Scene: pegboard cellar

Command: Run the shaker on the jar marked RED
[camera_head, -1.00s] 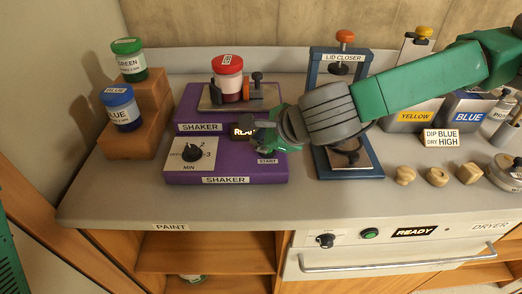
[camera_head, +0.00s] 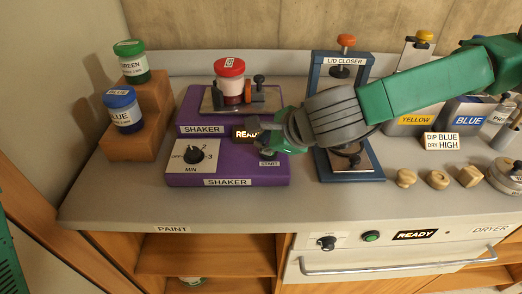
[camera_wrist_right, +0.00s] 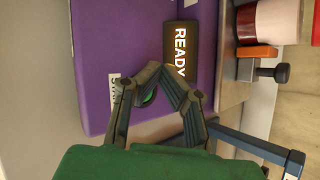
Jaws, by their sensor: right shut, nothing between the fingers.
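The purple shaker (camera_head: 182,172) stands on the grey bench, with a dial (camera_head: 195,154) marked MIN on its sloped front. A red-lidded jar (camera_head: 230,82) sits upright in the clamp (camera_head: 258,92) on its top plate; its lid label is too small to read. The shaker's display (camera_head: 245,133) reads READY, also in the right wrist view (camera_wrist_right: 180,52). My right gripper (camera_head: 262,143) is shut and empty, low over the shaker's right end by the START label (camera_head: 269,163). In the wrist view its fingertips (camera_wrist_right: 163,76) are beside a green button (camera_wrist_right: 149,97); contact is unclear. My left gripper is not seen.
Green-lidded (camera_head: 130,64) and blue-lidded (camera_head: 122,112) jars stand on wooden steps at left. The blue lid closer (camera_head: 316,120) stands just right of the shaker, under my right arm. Wooden knobs (camera_head: 438,179) and paint tins (camera_head: 462,112) are at right.

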